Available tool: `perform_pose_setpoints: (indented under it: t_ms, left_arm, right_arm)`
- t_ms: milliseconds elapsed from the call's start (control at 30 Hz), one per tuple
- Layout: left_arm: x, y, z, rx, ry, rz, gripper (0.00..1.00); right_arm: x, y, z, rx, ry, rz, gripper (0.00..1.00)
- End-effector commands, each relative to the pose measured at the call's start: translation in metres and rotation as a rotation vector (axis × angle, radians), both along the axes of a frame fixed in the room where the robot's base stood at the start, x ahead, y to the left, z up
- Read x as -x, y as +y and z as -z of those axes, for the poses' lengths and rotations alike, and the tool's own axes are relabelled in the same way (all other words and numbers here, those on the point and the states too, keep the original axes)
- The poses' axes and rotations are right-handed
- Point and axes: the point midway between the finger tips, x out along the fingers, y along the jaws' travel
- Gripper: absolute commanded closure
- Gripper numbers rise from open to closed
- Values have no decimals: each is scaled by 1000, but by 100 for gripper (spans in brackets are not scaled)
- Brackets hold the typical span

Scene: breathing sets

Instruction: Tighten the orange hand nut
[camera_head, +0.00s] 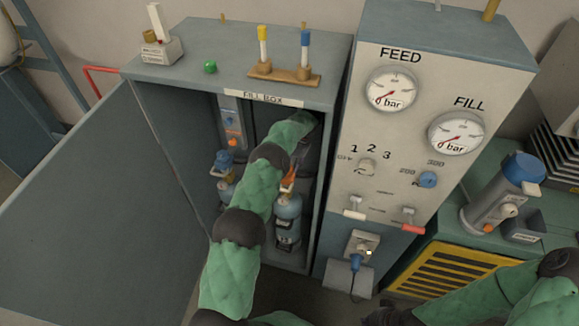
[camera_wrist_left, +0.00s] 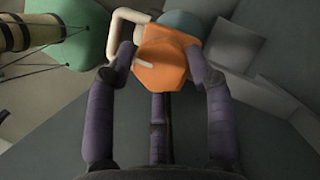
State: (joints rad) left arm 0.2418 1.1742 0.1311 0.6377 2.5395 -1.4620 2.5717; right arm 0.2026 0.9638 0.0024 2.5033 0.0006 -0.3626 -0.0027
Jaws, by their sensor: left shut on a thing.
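The orange hand nut (camera_wrist_left: 162,70) fills the upper middle of the left wrist view, in front of a blue-grey rounded part. My left gripper (camera_wrist_left: 160,78) has its dark fingers closed around the nut, on both its sides and below it. In the head view, my left arm reaches into the open fill box (camera_head: 175,72). Orange (camera_head: 289,184) shows at the top of a blue-grey cylinder (camera_head: 288,210) there, and my arm hides much of that area. My right gripper (camera_head: 385,316) is a dark shape at the bottom edge; its fingers are unclear.
The box's open door (camera_head: 105,205) stands to the left. A gauge panel (camera_head: 440,130) with knobs and levers stands to the right. A second cylinder (camera_head: 226,185) is at the box's left. A metal cylinder (camera_head: 495,195) with a blue top is on the green bench.

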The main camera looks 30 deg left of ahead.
Motion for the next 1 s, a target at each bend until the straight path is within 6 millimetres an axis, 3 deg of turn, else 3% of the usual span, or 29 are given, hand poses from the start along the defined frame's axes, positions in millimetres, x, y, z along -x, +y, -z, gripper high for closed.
perform_pose_setpoints:
  t_ms: [33,367,400,433,467,767,1000]
  left_arm:
    - [1,8,-2,-10,0,-9,80]
    - [2,7,-2,-10,2,-11,80]
    - [2,7,-2,-9,3,-10,36]
    - [2,7,-2,-9,3,-10,27]
    - [2,7,-2,-9,2,-10,25]
    - [1,3,-1,-5,2,-5,25]
    - [-8,-1,-24,-5,-1,-7,25]
  right_arm:
    - [0,0,0,0,0,0,100]
    - [0,0,0,0,0,0,100]
    - [0,0,0,0,0,0,100]
    - [0,0,0,0,0,0,100]
    - [0,0,0,0,0,0,100]
    - [0,0,0,0,0,0,100]
    - [0,0,0,0,0,0,100]
